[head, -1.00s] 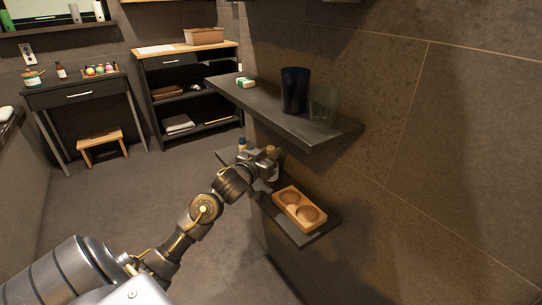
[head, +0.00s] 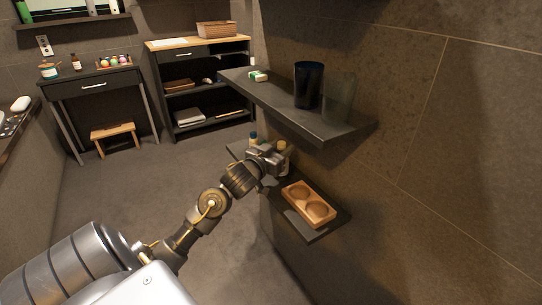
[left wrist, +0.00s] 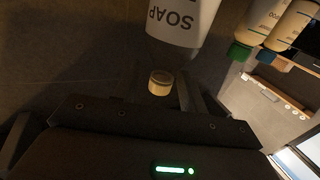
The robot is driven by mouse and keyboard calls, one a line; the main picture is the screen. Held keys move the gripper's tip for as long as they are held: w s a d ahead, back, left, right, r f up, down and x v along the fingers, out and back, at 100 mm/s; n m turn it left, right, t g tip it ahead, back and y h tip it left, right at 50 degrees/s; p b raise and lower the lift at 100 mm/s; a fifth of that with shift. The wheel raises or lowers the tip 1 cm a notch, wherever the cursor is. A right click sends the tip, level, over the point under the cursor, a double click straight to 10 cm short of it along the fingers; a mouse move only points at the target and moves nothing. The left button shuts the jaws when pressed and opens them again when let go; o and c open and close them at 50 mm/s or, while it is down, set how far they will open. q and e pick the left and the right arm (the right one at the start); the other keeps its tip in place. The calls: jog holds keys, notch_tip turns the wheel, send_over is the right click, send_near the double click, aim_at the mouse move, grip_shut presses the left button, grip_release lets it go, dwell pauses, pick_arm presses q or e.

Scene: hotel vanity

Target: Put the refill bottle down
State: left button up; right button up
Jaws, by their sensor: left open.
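The refill bottle (left wrist: 182,20) is white with the word SOAP, upside down in the left wrist view, with a tan cap (left wrist: 160,83). In the head view, its tan top (head: 283,147) shows just behind my left gripper (head: 273,160), above the lower shelf (head: 333,228). My left gripper is open, and in the left wrist view its fingers (left wrist: 163,92) are at either side of the cap. The bottle's base is hidden, so its contact with the shelf cannot be seen. My right gripper is out of view.
Two bottles with green (left wrist: 240,51) and blue (left wrist: 268,58) caps stand close by. A wooden tray with two round hollows (head: 308,204) fills the shelf's near end. The upper shelf (head: 300,113) overhangs, carrying a dark blue cup (head: 308,84) and a clear glass (head: 338,97).

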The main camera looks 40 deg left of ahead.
pick_arm(q)
jog(key=s+d+p, duration=0.1)
jog(key=s, duration=1)
jog(key=s+d+f+g, duration=0.4)
jog(key=s+d+f, duration=0.1)
jog(key=f, duration=0.4)
jog(key=s+d+f+g, duration=0.3)
jog(key=s+d+f, duration=0.15)
jog(key=f, duration=0.35)
jog(key=s+d+f+m+g+h, duration=0.2)
jog(key=s+d+f+g, duration=0.4)
jog(key=s, duration=0.7)
jog(key=d+f+m, duration=0.1)
jog(key=d+f, duration=0.1)
jog(key=d, duration=0.2)
jog(key=shift+d+g, duration=0.25)
jog(key=shift+g, duration=0.05)
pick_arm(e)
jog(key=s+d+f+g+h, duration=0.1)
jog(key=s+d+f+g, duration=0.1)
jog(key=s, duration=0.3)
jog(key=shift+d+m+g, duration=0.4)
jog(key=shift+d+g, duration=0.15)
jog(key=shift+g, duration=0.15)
